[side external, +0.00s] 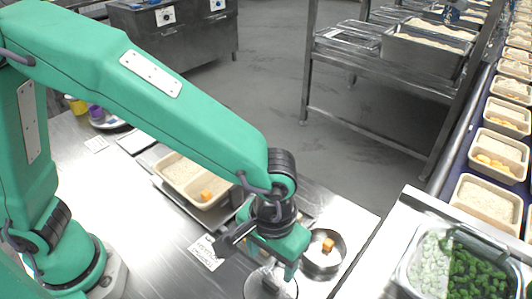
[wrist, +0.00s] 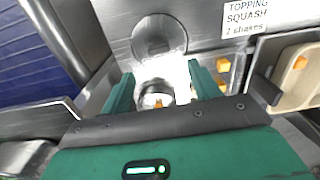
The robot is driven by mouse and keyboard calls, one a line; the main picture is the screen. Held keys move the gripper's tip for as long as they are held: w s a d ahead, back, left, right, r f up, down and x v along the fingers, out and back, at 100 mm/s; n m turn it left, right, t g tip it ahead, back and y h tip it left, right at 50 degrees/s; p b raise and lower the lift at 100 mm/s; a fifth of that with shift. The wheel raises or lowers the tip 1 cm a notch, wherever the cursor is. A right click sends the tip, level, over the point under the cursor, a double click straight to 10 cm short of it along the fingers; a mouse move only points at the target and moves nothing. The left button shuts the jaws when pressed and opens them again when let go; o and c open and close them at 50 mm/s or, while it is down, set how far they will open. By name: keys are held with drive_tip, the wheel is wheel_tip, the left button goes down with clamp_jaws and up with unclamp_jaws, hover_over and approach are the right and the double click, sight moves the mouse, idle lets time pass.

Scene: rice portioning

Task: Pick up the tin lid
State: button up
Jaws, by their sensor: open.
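The tin lid (side external: 284,291), a pale grey metal disc, lies flat on the steel bench at the bottom of the side view, partly hidden by my gripper. In the wrist view the lid (wrist: 159,33) is at the top, beyond my fingertips. My gripper (side external: 264,258) hangs above the bench, close over the lid. In the wrist view my gripper (wrist: 165,80) has its two green fingers wide apart with nothing held between them. An open round tin (side external: 338,262) with orange pieces inside stands to the right of the lid; it also shows between the fingers (wrist: 142,93).
A tray (side external: 170,190) with rice and an orange cube lies behind the gripper. A label card (side external: 205,252) lies left of the lid. A bin of green and pale toppings (side external: 405,270) is at the right, beside the conveyor (side external: 463,165) with several rice trays.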

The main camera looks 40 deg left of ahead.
sight(270, 284)
drive_tip(key=shift+s+d+f, duration=0.15)
drive_tip(key=shift+d, duration=0.05)
drive_tip(key=shift+f, duration=1.3)
drive_tip(key=shift+f, duration=0.1)
drive_tip(key=shift+a+f, duration=0.15)
drive_tip(key=shift+f, duration=2.4)
drive_tip(key=c, duration=1.1)
drive_tip(key=shift+r, duration=0.1)
